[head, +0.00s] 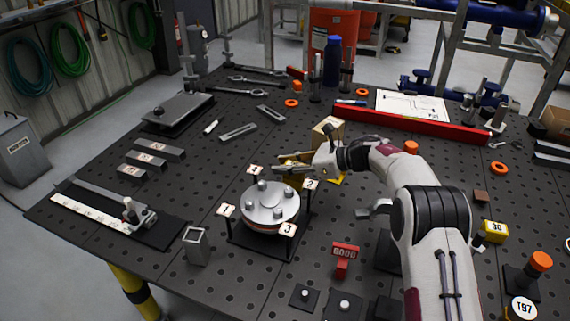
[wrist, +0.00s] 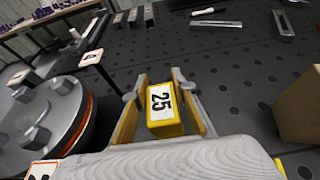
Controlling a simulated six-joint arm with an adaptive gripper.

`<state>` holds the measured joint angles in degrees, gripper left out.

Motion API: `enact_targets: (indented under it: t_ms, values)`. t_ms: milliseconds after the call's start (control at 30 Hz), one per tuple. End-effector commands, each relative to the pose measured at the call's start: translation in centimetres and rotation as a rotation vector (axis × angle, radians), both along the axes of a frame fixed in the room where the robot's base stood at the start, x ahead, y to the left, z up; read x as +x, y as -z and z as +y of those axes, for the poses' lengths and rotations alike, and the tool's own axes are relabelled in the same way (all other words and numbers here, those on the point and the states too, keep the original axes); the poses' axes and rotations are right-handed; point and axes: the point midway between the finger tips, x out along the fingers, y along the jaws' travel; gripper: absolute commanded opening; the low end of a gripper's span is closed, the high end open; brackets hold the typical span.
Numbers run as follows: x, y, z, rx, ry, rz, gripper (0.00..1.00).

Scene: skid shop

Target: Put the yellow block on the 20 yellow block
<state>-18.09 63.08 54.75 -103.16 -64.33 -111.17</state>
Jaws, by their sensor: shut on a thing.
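A yellow block with a white "25" label (wrist: 163,104) sits between the two fingers of my gripper (wrist: 160,95) in the wrist view, and the gripper is shut on it. In the head view my gripper (head: 288,168) is just behind the round flange, with some yellow of the block (head: 293,157) showing beside the fingers. Another yellow piece (head: 336,179) shows partly under the gripper; its label is hidden. A yellow block marked "30" (head: 494,231) stands at the right of the table. I cannot read a "20" label in either view.
The round metal flange (head: 270,205) with bolts and numbered tags stands close to my gripper; it also shows in the wrist view (wrist: 35,120). A tan box (head: 328,132) is just behind the gripper. A red sign (head: 345,254) stands in front.

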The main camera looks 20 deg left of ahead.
Motion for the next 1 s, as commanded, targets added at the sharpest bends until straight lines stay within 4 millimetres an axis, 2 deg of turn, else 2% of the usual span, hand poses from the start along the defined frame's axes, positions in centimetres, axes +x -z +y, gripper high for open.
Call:
enact_targets:
  t_ms: [33, 100, 567, 767, 1000]
  values:
    - [0.0, 0.1, 0.0, 0.000, 0.000, 0.000, 0.31]
    - [0.0, 0.0, 0.0, 0.000, 0.000, 0.000, 0.43]
    - [0.0, -0.3, 0.0, 0.000, 0.000, -0.001, 0.43]
    - [0.1, -0.9, -1.3, 0.001, 0.001, 0.000, 0.43]
    - [0.1, -2.0, -4.3, 0.000, 0.001, 0.000, 0.43]
